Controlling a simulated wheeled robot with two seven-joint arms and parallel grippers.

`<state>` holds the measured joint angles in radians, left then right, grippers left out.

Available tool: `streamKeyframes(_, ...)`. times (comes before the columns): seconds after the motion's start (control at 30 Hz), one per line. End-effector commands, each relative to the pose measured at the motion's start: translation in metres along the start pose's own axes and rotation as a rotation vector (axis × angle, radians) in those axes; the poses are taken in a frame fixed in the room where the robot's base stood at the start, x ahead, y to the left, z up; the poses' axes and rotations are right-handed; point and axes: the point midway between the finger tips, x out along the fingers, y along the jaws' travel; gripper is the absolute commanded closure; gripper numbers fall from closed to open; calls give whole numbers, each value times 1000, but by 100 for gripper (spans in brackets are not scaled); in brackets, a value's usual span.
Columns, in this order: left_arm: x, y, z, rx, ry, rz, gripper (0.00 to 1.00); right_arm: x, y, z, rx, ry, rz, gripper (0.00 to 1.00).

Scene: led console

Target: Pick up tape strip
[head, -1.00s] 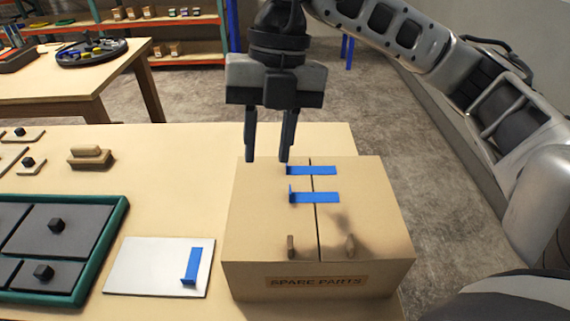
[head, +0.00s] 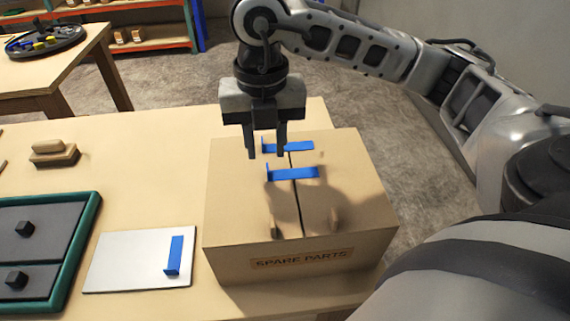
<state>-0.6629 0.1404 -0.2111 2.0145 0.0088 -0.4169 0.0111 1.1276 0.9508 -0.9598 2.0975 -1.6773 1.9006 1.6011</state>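A cardboard box (head: 235,215) marked "SPARE PARTS" stands on the table. Two blue tape strips lie across the seam of its lid: a far strip (head: 299,146) and a near strip (head: 305,173). Each has a raised tab at its left end. A third blue strip (head: 174,253) lies on a white board (head: 120,262) left of the box. My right gripper (head: 265,156) points down, open and empty. Its fingers appear on either side of the far strip's tab, one partly covering the strip. I cannot tell whether they touch it. My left gripper is not in view.
A green-edged tray (head: 88,222) with dark panels and knobs sits at the left. A wooden-handled block (head: 54,154) lies behind it. Another table (head: 60,75) and shelves (head: 130,42) stand farther back. Bare tabletop lies between the block and the box.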

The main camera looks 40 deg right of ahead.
Motion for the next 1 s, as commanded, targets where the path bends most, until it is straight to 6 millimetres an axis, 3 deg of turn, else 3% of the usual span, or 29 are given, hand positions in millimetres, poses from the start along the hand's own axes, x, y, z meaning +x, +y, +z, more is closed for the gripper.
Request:
streamKeyframes(0.3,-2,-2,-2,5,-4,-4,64,42,-3,-4,1,3,-4,69)
streamKeyframes(0.57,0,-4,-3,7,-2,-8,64,45,-3,-4,0,1,-3,69)
streamKeyframes(0.7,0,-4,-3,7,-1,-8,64,45,-3,-4,0,1,-3,100)
streamKeyframes(1.0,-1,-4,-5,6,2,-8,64,44,-3,-4,0,1,-3,100)
